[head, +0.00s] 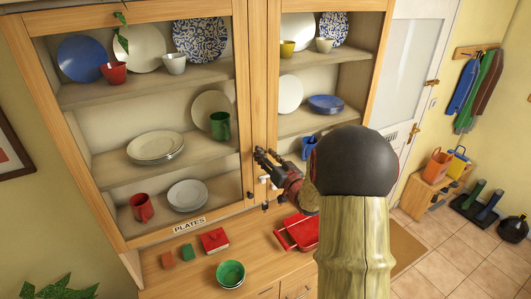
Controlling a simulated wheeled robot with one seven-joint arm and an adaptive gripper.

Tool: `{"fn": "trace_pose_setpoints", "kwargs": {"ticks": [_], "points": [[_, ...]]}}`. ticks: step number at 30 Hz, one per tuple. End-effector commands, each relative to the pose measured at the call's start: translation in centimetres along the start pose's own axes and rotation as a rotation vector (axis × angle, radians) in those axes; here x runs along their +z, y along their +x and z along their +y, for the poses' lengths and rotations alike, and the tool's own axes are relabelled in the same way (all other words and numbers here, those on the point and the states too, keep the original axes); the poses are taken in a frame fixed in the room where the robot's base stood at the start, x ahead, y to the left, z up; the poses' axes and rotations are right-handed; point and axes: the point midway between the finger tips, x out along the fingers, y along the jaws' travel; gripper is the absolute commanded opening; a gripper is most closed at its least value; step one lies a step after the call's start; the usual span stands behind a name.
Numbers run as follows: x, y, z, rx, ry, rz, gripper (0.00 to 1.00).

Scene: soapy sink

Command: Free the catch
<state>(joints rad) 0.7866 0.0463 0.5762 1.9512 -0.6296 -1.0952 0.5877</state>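A wooden cabinet (247,90) with two glazed doors fills the middle of the head view. Small pale and dark fittings (264,179) sit where the doors meet; they look like the catch, but are too small to tell which part holds. My gripper (262,156) is in front of this meeting line, just above the fittings. Its dark fingers look spread apart with nothing between them. I cannot tell whether they touch the door frame. Both doors look shut. My arm hides part of the right door's lower area.
Plates, cups and bowls stand on shelves behind the doors. A white door (412,60) stands at the right.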

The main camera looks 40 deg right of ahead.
Motion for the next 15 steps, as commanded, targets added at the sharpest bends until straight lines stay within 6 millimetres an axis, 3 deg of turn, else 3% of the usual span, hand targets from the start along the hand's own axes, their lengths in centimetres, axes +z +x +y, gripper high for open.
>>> {"fn": "trace_pose_setpoints", "kwargs": {"ticks": [10, 15], "points": [[0.08, 0.45, 0.00, 0.001, 0.001, -0.001, 0.35], [0.07, 0.44, 0.00, 0.001, 0.001, 0.000, 0.26]]}}
